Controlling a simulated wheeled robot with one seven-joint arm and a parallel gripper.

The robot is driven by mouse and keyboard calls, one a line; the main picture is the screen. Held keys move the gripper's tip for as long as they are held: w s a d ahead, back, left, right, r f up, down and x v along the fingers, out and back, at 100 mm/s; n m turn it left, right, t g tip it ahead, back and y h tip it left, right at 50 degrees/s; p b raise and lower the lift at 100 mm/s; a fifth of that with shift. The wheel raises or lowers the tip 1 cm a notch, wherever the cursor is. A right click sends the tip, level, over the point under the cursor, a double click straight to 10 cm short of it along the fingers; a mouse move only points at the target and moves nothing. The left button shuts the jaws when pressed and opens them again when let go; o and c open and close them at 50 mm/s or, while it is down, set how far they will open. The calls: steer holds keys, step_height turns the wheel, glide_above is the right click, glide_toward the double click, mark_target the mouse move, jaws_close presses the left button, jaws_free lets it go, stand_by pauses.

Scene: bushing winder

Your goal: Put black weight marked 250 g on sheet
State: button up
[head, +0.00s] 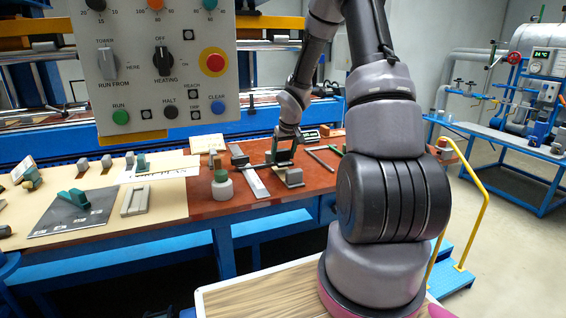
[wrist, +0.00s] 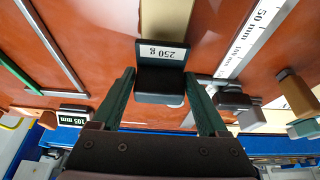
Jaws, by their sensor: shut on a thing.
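The black weight (wrist: 160,80) shows in the wrist view, its white label reading 250 g. My gripper (wrist: 160,88) is shut on it, with one green finger at each side. In the head view my gripper (head: 282,160) is over the red-brown part of the bench, and the weight is too small to make out clearly there. I cannot tell whether the weight touches the bench. A white sheet with dark marks (head: 150,169) and a dark grey sheet (head: 72,214) lie farther left on the tan part; I cannot tell which is the task's sheet.
A ruler (wrist: 252,40) lies beside the weight; it also shows in the head view (head: 252,182). A tan block (wrist: 168,20) stands close to the weight. A display reading 105 mm (wrist: 73,120) is nearby. A round grey-white pot (head: 222,188) and a control panel (head: 165,70) stand left of my gripper.

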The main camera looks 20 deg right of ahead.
mark_target(283, 161)
steer(key=shift+f, duration=1.45)
steer(key=o, duration=1.5)
steer(key=shift+f, duration=0.1)
steer(key=shift+o, duration=0.2)
steer(key=shift+s+r, duration=0.1)
steer(key=shift+r, duration=0.35)
steer(key=s+a+r+m, duration=0.1)
steer(key=s+r, duration=0.4)
steer(key=r, duration=0.3)
steer(key=s+a+r+h, duration=0.1)
steer(key=s+a+r, duration=0.1)
steer(key=s+r, duration=0.45)
steer(key=s+a+r+m, duration=0.1)
steer(key=s+r, duration=0.3)
steer(key=r, duration=0.6)
steer(key=s+a+r+m+t+y, duration=0.1)
steer(key=s+a+r, duration=0.2)
steer(key=s, duration=0.5)
steer(key=s+a+r+m+t+y, duration=0.1)
steer(key=s+a+r+y, duration=0.1)
steer(key=s+r, duration=0.3)
steer(key=s+a, duration=0.1)
steer(key=s, duration=0.2)
steer(key=shift+a, duration=0.15)
